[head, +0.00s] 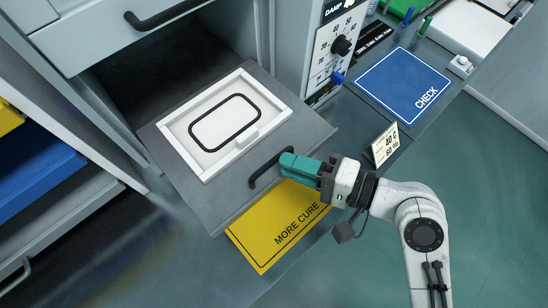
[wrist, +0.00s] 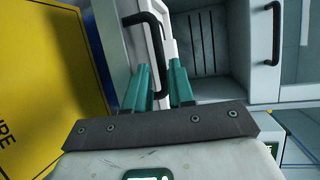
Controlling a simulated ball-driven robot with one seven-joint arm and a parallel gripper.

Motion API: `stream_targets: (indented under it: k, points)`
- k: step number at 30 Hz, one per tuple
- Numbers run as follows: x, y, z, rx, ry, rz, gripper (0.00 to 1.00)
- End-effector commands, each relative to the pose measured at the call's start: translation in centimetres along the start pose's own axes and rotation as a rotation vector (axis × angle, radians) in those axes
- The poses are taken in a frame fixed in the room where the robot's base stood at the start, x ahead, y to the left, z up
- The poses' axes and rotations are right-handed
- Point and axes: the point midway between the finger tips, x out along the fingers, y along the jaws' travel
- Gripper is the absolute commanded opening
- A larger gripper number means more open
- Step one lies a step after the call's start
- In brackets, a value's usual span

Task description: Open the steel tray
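The steel tray (head: 300,128) is a flat grey pull-out shelf, drawn well out of the cabinet. A black bar handle (head: 262,168) stands at its front edge. The handle also shows in the wrist view (wrist: 151,35). My gripper (head: 284,160), with teal fingers, is at the right end of this handle in the head view. The exact contact is partly hidden.
A white framed panel with a black oval ring (head: 225,122) lies on the tray. A small upright sign (head: 385,145) and a blue CHECK mat (head: 405,85) are to the right. A closed drawer front (head: 105,35) is above.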

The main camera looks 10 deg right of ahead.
Motion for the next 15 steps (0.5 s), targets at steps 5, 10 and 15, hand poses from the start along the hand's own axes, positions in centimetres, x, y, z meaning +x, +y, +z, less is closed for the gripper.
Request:
stream_targets:
  k: [5, 10, 15]
  points:
    - [-3.0, 0.2, -0.1, -0.001, 0.004, 0.001, 0.23]
    - [-4.4, 0.1, -0.1, 0.000, 0.001, 0.001, 0.23]
    - [-4.7, 0.0, 0.0, -0.001, -0.001, 0.001, 0.23]
